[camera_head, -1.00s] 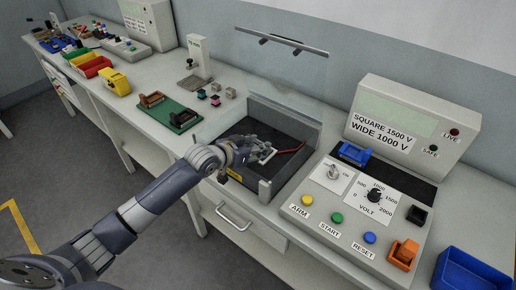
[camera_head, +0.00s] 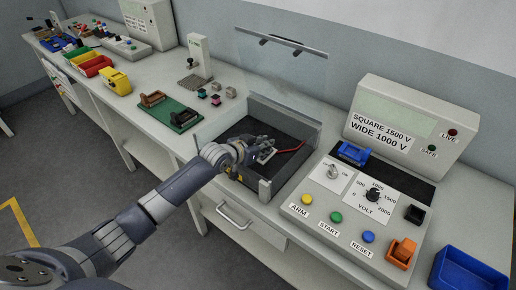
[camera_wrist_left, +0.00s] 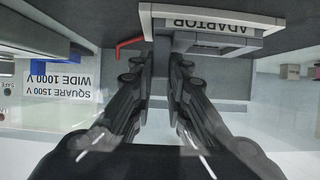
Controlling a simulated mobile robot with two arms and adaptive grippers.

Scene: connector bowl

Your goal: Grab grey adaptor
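The grey adaptor (camera_wrist_left: 225,43), with a white label reading ADAPTOR, is at the top of the left wrist view, just beyond my fingertips. In the head view it is a small pale piece (camera_head: 265,155) in the dark tray, partly hidden by my gripper. My left gripper (camera_head: 258,149) is low inside the tray. My right gripper is not in view.
The tray (camera_head: 262,187) has raised walls and a clear shield (camera_head: 285,65) tilted up behind. A red lead (camera_head: 290,149) lies inside. The control panel (camera_head: 340,215) is close on the right, with a blue bin (camera_head: 470,275) beyond. A green board (camera_head: 170,114) is on the left.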

